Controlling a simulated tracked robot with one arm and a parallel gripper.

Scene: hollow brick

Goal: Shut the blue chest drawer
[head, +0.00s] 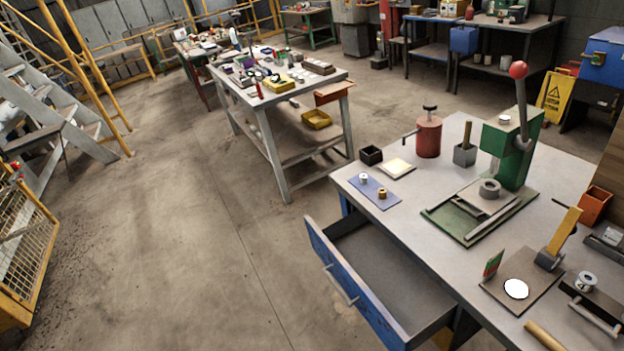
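The blue chest drawer (335,277) is pulled well out from under the front workbench. It has a blue front with a grey bar handle (342,284), facing the open floor at the left. Its grey inside shows and looks empty. The drawer's back end is hidden under the bench top (405,215). My gripper is not in the head view.
On the bench stand a green lever press (510,150), a red canister (428,137), small boxes and tools. Another workbench (285,100) stands further back, and yellow-railed stairs are at the left. The concrete floor (180,230) left of the drawer is clear.

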